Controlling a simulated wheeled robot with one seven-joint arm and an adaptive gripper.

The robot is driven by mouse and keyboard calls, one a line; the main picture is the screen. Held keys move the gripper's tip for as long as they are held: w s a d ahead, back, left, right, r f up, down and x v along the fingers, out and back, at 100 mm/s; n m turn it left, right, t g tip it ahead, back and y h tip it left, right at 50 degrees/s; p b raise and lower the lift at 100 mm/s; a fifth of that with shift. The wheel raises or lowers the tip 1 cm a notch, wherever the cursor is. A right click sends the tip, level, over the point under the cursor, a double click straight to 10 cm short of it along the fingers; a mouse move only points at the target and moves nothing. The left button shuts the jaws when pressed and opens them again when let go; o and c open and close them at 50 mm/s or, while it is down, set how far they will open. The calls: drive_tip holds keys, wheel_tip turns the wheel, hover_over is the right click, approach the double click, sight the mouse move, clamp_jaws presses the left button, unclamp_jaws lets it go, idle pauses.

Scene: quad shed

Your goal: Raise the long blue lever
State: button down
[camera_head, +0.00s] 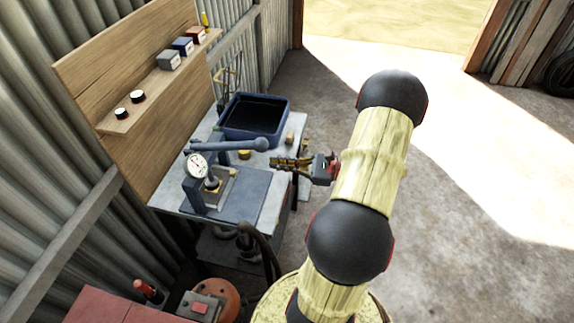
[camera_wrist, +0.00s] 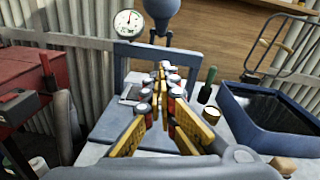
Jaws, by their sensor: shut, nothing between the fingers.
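The long blue lever (camera_head: 232,146) runs roughly level from a blue press frame (camera_head: 193,195) with a round gauge (camera_head: 196,166) to a ball end at its right. In the wrist view the lever's ball end (camera_wrist: 161,9) shows near the top centre, pointing toward the camera, with the gauge (camera_wrist: 128,24) to its left. My yellow-fingered gripper (camera_head: 278,162) is shut and empty, just right of and below the ball end in the head view. In the wrist view my gripper (camera_wrist: 162,72) appears below the ball, with a visible gap between them.
A blue tray (camera_head: 284,120) stands behind the lever on the workbench. A yellow-topped tin (camera_head: 244,154) and a small tan object (camera_head: 289,138) are near it. A wooden backboard (camera_head: 140,60) with a shelf rises on the left. Open floor (camera_head: 470,210) lies to the right.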

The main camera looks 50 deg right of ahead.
drive_tip(key=w+a+r, duration=0.3)
drive_tip(key=w, duration=0.1)
drive_tip(key=shift+w+r+b, duration=0.3)
drive_tip(key=shift+w+r, duration=0.05)
drive_tip(key=shift+w, duration=0.05)
